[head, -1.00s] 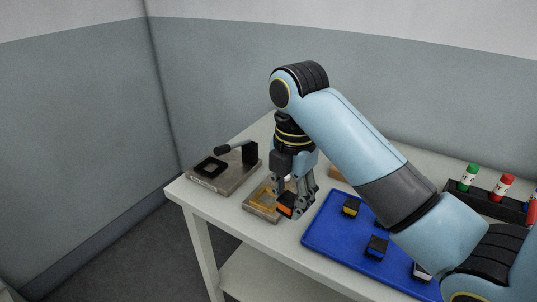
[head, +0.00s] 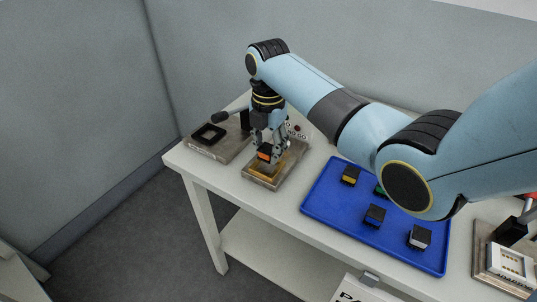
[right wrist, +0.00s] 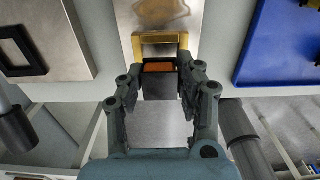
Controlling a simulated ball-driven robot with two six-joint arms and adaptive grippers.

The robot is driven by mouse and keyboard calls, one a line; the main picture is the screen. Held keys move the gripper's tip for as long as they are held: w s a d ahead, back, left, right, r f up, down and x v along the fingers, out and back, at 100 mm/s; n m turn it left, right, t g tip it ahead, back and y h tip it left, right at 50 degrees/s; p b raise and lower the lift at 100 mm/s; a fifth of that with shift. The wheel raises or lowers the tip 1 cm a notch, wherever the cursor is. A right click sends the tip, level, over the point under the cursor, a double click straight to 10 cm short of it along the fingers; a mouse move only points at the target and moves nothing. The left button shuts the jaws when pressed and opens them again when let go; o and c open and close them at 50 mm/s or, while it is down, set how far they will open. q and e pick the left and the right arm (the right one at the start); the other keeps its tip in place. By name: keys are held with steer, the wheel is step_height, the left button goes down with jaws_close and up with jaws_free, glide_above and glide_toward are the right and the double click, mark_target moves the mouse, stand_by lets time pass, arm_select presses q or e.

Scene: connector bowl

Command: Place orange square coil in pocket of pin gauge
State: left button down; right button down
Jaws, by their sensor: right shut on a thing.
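The orange square coil (head: 265,153), a dark block with an orange face, is held between the fingertips of my right gripper (head: 268,148). In the right wrist view the coil's orange face (right wrist: 158,67) shows between the fingers (right wrist: 163,75), close to a brass frame (right wrist: 160,38). A grey metal fixture with a brass part, which appears to be the pin gauge (head: 257,180), lies under the gripper. The coil is over its brass part in the head view; I cannot tell whether they touch. The pocket is partly hidden. My left gripper is not in view.
A second metal fixture (head: 222,152) with a black square frame and a lever stands to the left. A blue tray (head: 330,205) with several coloured blocks lies to the right. Another fixture with a white part (head: 508,263) is at far right. The table's front edge is near the gauge.

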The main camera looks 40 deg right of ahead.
mark_target(268, 147)
step_height(268, 147, down, 2)
steer(key=shift+f, duration=0.15)
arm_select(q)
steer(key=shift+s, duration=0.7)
arm_select(e)
steer(key=shift+f, duration=0.1)
steer(key=c, duration=0.9)
jaws_free()
steer(key=shift+f, duration=0.1)
steer(key=shift+r, duration=0.25)
step_height(268, 147, up, 12)
steer(key=shift+f, duration=0.1)
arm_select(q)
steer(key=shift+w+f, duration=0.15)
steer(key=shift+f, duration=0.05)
